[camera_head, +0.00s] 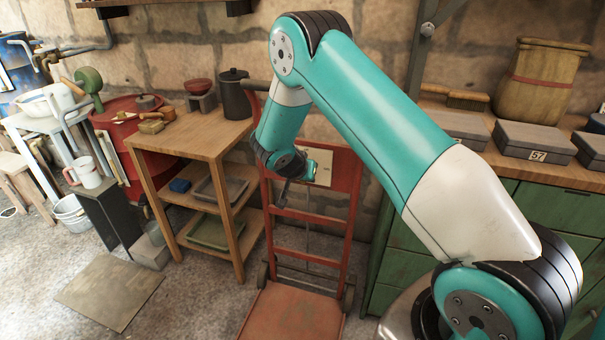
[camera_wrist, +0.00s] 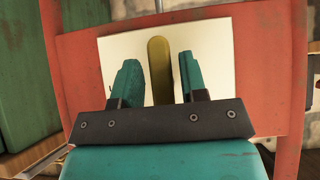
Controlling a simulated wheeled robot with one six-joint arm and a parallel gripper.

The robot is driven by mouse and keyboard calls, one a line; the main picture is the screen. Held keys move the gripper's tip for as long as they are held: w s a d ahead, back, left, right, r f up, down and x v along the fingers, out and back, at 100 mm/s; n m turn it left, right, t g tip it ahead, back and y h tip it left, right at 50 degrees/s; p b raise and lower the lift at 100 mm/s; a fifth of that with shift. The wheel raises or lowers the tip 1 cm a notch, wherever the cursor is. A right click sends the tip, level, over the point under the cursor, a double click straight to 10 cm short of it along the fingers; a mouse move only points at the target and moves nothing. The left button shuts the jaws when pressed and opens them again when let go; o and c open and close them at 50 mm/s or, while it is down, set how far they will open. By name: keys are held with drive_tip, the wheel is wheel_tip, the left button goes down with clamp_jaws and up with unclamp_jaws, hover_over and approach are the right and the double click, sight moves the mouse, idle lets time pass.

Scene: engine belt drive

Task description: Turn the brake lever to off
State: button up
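The brake lever (camera_wrist: 160,85) is a brass-yellow bar, roughly upright in the wrist view, in front of a pale plate (camera_wrist: 216,55). The plate is fixed on the red panel of a hand truck (camera_head: 343,172); it also shows in the head view (camera_head: 322,168). My gripper (camera_wrist: 159,60) is open, with one teal finger on each side of the lever. The lever's lower end is hidden behind my gripper. Plate markings are mostly hidden.
A wooden shelf table (camera_head: 203,133) stands left of the hand truck, with a dark canister (camera_head: 234,95) on top. A green cabinet (camera_head: 548,215) with grey boxes is on the right. A stone wall is behind.

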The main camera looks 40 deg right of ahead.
drive_tip(key=shift+o, duration=0.3)
drive_tip(key=shift+r, duration=0.1)
drive_tip(key=v, duration=1.7)
drive_tip(key=shift+a, duration=0.1)
idle(0.6)
